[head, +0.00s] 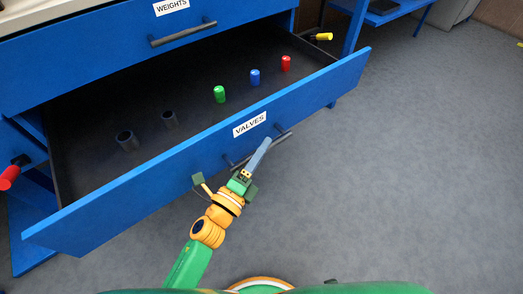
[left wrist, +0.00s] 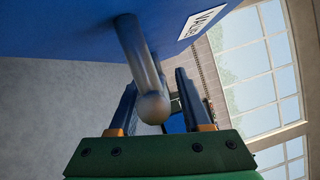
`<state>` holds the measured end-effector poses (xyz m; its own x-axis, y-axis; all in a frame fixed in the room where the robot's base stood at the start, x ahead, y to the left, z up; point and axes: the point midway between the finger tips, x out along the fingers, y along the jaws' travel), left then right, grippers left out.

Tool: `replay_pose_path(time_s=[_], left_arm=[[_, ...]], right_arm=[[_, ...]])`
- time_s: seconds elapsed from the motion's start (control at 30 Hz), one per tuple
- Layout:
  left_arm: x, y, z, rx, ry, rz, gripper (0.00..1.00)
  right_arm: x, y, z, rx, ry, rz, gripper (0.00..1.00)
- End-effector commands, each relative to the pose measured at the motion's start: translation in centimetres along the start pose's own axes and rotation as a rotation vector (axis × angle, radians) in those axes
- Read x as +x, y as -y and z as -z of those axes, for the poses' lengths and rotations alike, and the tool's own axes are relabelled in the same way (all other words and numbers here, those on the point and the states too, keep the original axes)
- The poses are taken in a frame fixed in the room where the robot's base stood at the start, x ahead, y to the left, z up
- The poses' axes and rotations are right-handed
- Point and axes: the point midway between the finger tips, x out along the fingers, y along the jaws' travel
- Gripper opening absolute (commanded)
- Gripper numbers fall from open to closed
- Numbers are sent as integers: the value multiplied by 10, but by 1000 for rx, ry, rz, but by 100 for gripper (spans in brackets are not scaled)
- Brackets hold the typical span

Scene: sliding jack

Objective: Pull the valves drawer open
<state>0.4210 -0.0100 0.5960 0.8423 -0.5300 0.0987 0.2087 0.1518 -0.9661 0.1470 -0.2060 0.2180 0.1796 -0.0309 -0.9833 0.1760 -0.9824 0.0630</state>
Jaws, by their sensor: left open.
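The blue valves drawer (head: 150,192), with a white VALVES label (head: 250,124), stands well out from the cabinet, its dark inside showing. Its dark bar handle (head: 283,136) is on the front below the label, partly covered by my gripper. My left gripper (head: 248,162) is at the handle, coming from the front. In the left wrist view the handle (left wrist: 140,55) runs between the two open fingers (left wrist: 156,85), its rounded end towards the camera. A gap shows on the right; contact on the left is unclear. My right gripper is not in view.
The drawer holds a green (head: 219,94), a blue (head: 255,77) and a red piece (head: 286,63), plus two dark cylinders. A shut WEIGHTS drawer (head: 100,62) is above. A red-ended object (head: 10,176) is at left. Grey floor (head: 420,170) is clear at right.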

Motion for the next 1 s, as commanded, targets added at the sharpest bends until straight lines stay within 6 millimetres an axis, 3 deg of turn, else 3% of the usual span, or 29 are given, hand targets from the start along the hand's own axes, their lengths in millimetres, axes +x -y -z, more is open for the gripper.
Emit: replay_pose_path(time_s=[0.3,0.5,0.67,1.0], left_arm=[[-4,0,0,0,0,-1,49],[-46,-1,0,-1,0,-4,49],[-68,-1,0,-1,0,-1,49],[-71,0,0,0,0,0,49]], right_arm=[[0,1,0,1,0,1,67],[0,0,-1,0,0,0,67],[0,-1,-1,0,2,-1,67],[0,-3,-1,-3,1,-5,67]])
